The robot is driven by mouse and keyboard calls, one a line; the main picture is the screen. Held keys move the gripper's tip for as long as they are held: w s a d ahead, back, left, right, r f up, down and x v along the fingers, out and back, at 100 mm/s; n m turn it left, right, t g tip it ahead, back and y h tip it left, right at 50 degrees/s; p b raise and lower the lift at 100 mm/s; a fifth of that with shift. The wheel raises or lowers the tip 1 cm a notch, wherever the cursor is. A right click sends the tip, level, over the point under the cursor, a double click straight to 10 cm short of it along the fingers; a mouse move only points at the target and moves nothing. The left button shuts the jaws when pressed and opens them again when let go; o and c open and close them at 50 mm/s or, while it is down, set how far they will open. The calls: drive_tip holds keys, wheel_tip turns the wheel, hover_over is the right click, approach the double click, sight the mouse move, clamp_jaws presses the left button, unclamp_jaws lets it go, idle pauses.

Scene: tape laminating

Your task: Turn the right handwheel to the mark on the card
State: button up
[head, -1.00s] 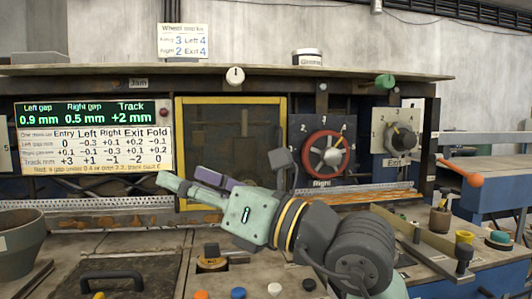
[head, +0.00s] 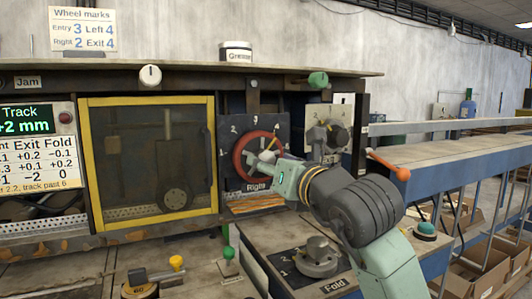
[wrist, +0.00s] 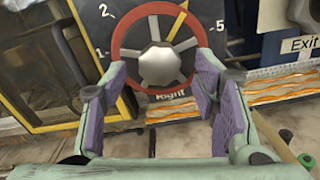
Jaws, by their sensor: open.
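The right handwheel (head: 240,152) has a red rim, grey spokes and a yellow pointer on a dark numbered plate above the label "Right". It fills the top middle of the wrist view (wrist: 157,60). Its pointer leans up and to the right, roughly toward 4. The card (head: 83,29) on the wall reads Entry 3, Left 4, Right 2, Exit 4. My gripper (head: 272,165) is in front of the wheel, partly hiding it in the head view. In the wrist view its purple-padded fingers (wrist: 160,95) are wide apart, empty, below and either side of the hub.
The Exit dial (head: 336,134) is close to the right, partly behind my arm. An orange-ended lever (head: 389,165) sticks out further right. The Fold knob (head: 317,258) stands on the bench below. A yellow-framed window (head: 150,165) is to the left.

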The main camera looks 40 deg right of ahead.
drive_tip(key=shift+p+x, duration=0.35)
drive_tip(key=shift+x, duration=1.15)
drive_tip(key=shift+c, duration=0.3)
drive_tip(key=c, duration=1.1)
